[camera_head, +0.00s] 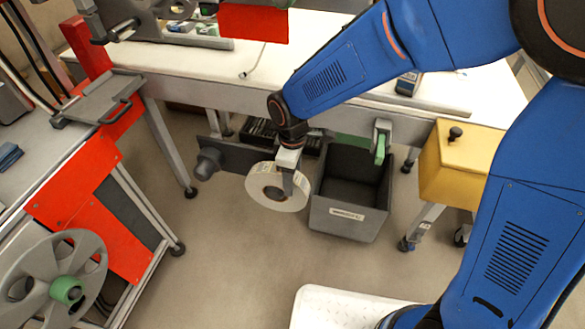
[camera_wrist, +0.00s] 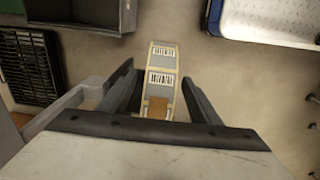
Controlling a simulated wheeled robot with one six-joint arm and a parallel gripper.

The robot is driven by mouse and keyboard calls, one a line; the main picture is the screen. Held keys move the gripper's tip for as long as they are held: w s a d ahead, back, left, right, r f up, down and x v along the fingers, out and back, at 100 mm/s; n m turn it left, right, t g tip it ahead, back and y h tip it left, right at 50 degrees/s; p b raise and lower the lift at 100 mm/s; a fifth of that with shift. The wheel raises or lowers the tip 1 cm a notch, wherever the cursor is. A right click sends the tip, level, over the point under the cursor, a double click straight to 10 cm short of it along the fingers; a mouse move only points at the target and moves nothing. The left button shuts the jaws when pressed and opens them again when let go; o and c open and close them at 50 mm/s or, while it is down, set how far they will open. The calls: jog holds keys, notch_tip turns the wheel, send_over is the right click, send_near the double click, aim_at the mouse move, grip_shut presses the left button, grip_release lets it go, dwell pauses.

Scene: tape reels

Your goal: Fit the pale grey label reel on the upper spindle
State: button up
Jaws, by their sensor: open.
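The pale grey label reel (camera_head: 262,180) stands on edge in front of a dark grey panel (camera_head: 232,186) under the bench. In the wrist view the reel (camera_wrist: 163,62) shows edge-on, with barcode labels on its rim and a brown part below. My gripper (camera_head: 289,184) is at the reel; in the wrist view its open fingers (camera_wrist: 159,92) are either side of it, with gaps visible. A dark grey round knob or spindle (camera_head: 208,163) sticks out at the panel's left end. I cannot tell which part is the upper spindle, or whether the reel sits on one.
A dark grey bin (camera_head: 347,222) stands just right of the reel. A yellow box (camera_head: 455,170) is farther right. A red-sided machine with a grey spoked reel (camera_head: 42,272) on a green hub is at left. A white tray (camera_head: 345,308) is in front. Floor between is clear.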

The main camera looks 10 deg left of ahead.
jog(key=shift+f, duration=0.4)
grip_shut()
jog(key=shift+a+r, duration=0.1)
jog(key=shift+r, duration=0.35)
jog(key=s, duration=0.8)
jog(key=shift+a, duration=0.3)
jog(key=shift+s, duration=0.1)
dwell(0.6)
